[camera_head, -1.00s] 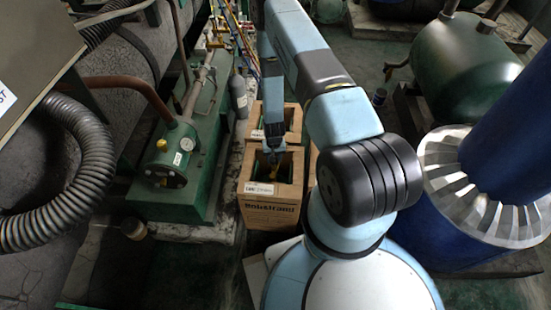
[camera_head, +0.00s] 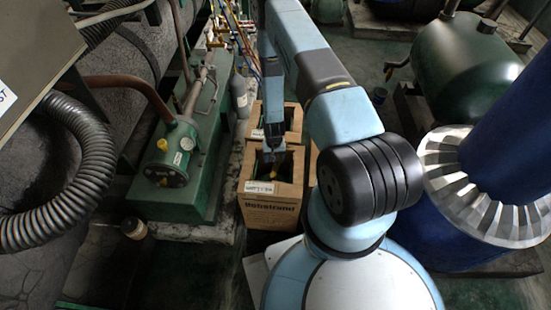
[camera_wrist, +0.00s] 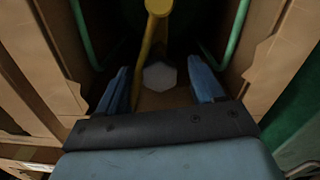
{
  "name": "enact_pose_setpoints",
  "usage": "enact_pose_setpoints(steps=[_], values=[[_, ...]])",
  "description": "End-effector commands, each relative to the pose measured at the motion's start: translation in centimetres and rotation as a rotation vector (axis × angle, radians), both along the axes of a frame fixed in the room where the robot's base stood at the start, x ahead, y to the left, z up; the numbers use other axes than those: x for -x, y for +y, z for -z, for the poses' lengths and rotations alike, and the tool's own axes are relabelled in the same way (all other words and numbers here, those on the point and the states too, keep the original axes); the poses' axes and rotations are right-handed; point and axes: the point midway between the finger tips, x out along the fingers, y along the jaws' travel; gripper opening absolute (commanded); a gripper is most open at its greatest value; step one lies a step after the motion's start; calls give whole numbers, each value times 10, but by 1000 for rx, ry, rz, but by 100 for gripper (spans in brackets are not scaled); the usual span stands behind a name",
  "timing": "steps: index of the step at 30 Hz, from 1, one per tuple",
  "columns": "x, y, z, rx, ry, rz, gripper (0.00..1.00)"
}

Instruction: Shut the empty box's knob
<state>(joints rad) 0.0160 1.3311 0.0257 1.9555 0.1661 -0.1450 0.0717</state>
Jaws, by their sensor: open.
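The front wooden box (camera_head: 270,213) has an open top and dark print on its front. My gripper (camera_head: 271,158) is over its opening, pointing down. In the wrist view, my gripper (camera_wrist: 160,88) is open, with a blue finger on each side and nothing held. A pale, many-sided piece (camera_wrist: 160,75) lies between and beyond the fingers; I cannot tell whether it is the knob. A yellow pipe with a rounded end (camera_wrist: 158,8) rises above it. Green tubes stand at both sides inside the box walls. The box's depth is dark, and no knob can be told for sure.
A second wooden box (camera_head: 293,119) stands just behind the first. Green machinery with a gauge (camera_head: 186,144) is close on the left. A grey cylinder (camera_head: 239,95) stands near the boxes. A blue drum with a finned metal top (camera_head: 450,195) is at the right.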

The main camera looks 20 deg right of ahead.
Motion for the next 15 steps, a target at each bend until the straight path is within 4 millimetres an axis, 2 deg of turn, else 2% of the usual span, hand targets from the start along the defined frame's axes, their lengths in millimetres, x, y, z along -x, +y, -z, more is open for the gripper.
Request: enact_pose_setpoints(steps=[8, 15], values=[[-1, -1, -11, 0, -2, 0, 67], [-1, -1, -47, 1, -4, 0, 67]])
